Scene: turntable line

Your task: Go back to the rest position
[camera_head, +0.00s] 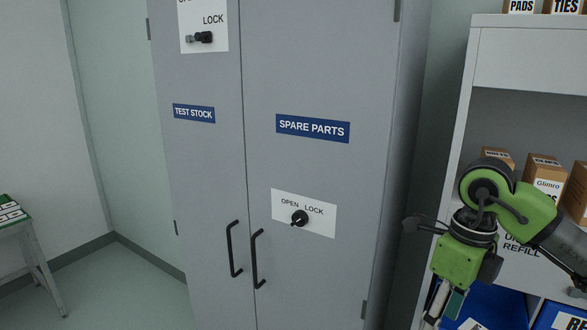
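My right arm comes in from the right, green and black. Its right gripper (442,305) hangs down in front of the white shelf unit, right of the grey cabinet (345,80). The finger ends run close to the bottom edge of the view, and I cannot tell whether they are apart. I see nothing clearly held in it. My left gripper is not in view. Both cabinet doors, labelled TEST STOCK (194,113) and SPARE PARTS (313,128), look closed.
The SPARE PARTS door has a black knob (299,218) on an OPEN/LOCK plate. Two black handles (232,250) (256,258) flank the seam. The white shelf unit (530,58) holds cartons (544,174) and blue bins (494,306). A small table (37,255) stands left; floor between is clear.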

